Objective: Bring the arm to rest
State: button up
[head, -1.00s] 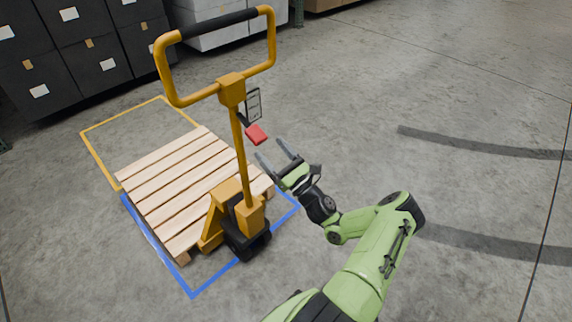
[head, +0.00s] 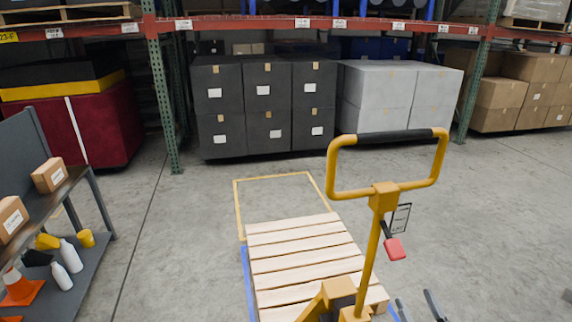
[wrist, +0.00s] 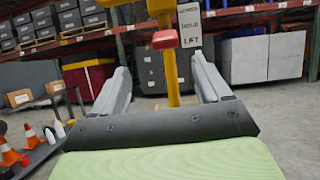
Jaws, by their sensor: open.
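My gripper (head: 416,303) shows only as two grey fingertips at the bottom edge of the head view; the rest of my arm is out of that frame. In the wrist view my gripper (wrist: 160,66) has its two fingers wide apart with nothing held between them. Beyond the fingers is the yellow post of a pallet jack (wrist: 168,75). The pallet jack (head: 369,255) stands in the head view with its looped handle up, left of my fingertips. A red piece (head: 395,248) hangs by its post, above my fingertips in the picture.
A wooden pallet (head: 300,253) lies by the jack, partly within floor markings. A grey shelf bench (head: 60,195) with boxes, bottles and a cone (head: 20,287) stands at left. Floor at right is mostly clear.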

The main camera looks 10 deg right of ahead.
jog(key=w+a+r+n+g+y+p, duration=0.15)
jog(key=a+r+n+g+y, duration=0.3)
jog(key=a+n+g, duration=0.6)
jog(key=a+r+n+g+y+p, duration=0.4)
jog(key=a+n+g, duration=0.4)
jog(key=a+n, duration=0.5)
jog(key=s+a+r+n+h+p, duration=0.1)
jog(key=s+r+n+h+p, duration=0.1)
jog(key=s+r+n+h, duration=0.3)
jog(key=s+a+r+n+t+h+p, duration=0.1)
jog(key=s+r+n+h+p, duration=0.2)
jog(key=s+r, duration=1.1)
jog(key=r+n+h, duration=0.1)
jog(key=n, duration=0.2)
jog(key=shift+a+r+h, duration=0.25)
jog(key=shift+r+h, duration=0.05)
jog(key=shift+h, duration=0.05)
jog(key=shift+n, duration=0.25)
